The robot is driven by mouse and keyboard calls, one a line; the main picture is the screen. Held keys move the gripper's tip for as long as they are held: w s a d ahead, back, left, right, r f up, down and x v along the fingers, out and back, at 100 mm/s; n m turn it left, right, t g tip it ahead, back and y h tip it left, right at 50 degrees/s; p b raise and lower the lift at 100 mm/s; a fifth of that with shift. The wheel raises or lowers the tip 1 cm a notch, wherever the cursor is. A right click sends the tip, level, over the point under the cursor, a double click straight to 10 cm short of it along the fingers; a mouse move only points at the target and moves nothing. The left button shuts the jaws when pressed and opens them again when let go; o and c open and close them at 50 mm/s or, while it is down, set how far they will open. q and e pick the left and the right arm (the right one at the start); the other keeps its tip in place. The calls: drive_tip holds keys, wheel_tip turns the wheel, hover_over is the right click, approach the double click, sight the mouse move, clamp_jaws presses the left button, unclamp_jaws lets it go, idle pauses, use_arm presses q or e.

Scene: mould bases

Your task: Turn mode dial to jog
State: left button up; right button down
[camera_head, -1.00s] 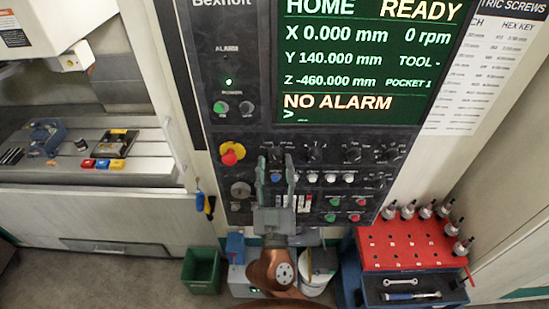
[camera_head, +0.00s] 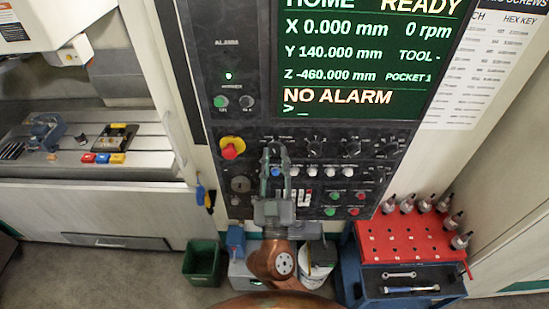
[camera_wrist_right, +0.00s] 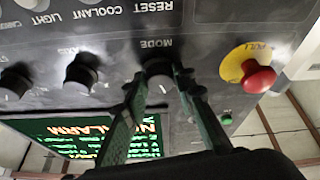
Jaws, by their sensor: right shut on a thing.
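The mode dial (camera_wrist_right: 158,68) is a dark round knob under the label MODE in the right wrist view, where the picture is upside down. My right gripper (camera_wrist_right: 160,82) has its two green-grey fingers on either side of this dial, shut on it. In the head view my right gripper (camera_head: 275,150) reaches up to the control panel (camera_head: 228,150), and its fingers largely hide the dial. The dial's pointer mark cannot be read. My left gripper is not in view.
A red emergency button on a yellow base (camera_head: 232,147) is close to the left of the gripper. More black knobs (camera_head: 314,148) are to the right. Coloured buttons (camera_head: 330,211) lie below. A red-topped tool cart (camera_head: 410,240) stands lower right, a green bin (camera_head: 203,262) lower left.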

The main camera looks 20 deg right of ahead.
drive_tip(key=shift+n, duration=0.6)
drive_tip(key=n+y+p, duration=0.1)
drive_tip(key=n, duration=0.1)
drive_tip(key=n+y+p, duration=0.1)
drive_tip(key=n, duration=0.1)
drive_tip(key=shift+d+r+y, duration=0.15)
drive_tip(key=shift+r+y, duration=0.05)
drive_tip(key=shift+y, duration=0.2)
drive_tip(key=n+y+p, duration=0.1)
drive_tip(key=n+p, duration=0.3)
drive_tip(key=shift+s+d+n+y, duration=0.1)
drive_tip(key=shift+d+n+y, duration=0.05)
drive_tip(key=shift+n+y, duration=0.2)
drive_tip(key=shift+n+y+p, duration=0.45)
drive_tip(key=shift+n+p, duration=0.05)
drive_tip(key=shift+n, duration=0.15)
drive_tip(key=c, duration=1.6)
unclamp_jaws()
drive_tip(key=shift+f, duration=0.1)
